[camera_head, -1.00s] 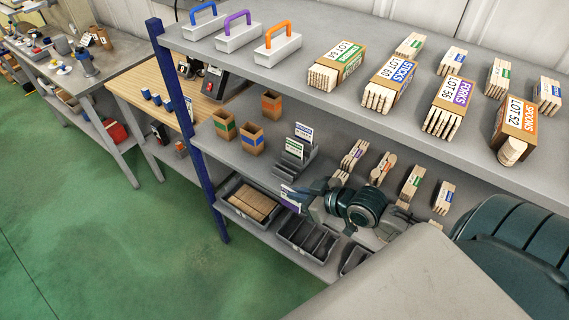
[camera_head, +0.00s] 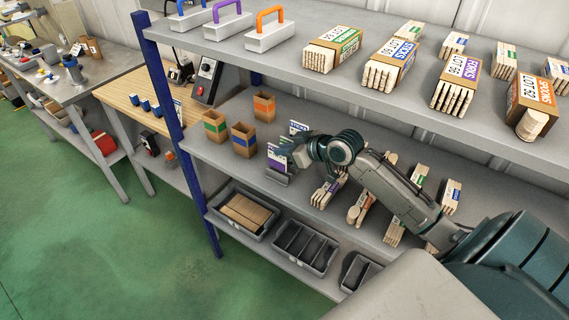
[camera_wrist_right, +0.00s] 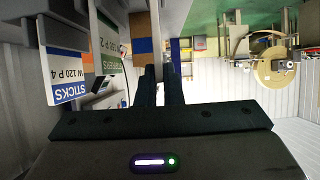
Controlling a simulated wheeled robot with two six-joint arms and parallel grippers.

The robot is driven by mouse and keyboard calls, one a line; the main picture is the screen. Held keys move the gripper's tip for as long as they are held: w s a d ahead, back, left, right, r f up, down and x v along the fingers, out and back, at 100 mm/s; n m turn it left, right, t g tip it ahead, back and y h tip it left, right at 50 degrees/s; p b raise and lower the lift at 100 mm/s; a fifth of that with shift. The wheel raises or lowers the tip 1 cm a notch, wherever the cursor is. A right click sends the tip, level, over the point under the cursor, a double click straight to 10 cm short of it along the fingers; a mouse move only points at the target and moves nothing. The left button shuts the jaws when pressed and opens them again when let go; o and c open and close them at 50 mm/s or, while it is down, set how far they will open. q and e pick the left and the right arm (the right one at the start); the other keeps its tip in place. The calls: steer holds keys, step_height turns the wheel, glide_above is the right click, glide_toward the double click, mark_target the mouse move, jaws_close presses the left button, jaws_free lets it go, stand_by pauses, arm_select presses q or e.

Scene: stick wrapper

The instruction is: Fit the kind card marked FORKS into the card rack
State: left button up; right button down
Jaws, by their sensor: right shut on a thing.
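The FORKS card (camera_head: 276,158), white with a purple band, is upright at the front of the grey card rack (camera_head: 279,179) on the middle shelf. My right gripper (camera_head: 291,155) is shut on it from the right side. The card's lower edge is at the rack's front; I cannot tell whether it sits in a slot. The blue-banded STICKS card (camera_head: 297,127) stands behind; it also shows in the right wrist view (camera_wrist_right: 64,70), beside a green-banded card (camera_wrist_right: 108,48). My gripper hides much of the rack. My left gripper is not in view.
Cardboard bins with green (camera_head: 215,126), blue (camera_head: 243,140) and orange (camera_head: 264,106) bands stand left of the rack. Bundles of wooden cutlery (camera_head: 327,190) lie to its right, under my arm. The upper shelf (camera_head: 290,55) runs above. Grey trays (camera_head: 305,246) sit below.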

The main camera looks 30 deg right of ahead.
mark_target(285, 172)
step_height(285, 172, down, 4)
steer(key=b, duration=0.3)
steer(key=shift+r, duration=0.3)
steer(key=c, duration=1.6)
jaws_free()
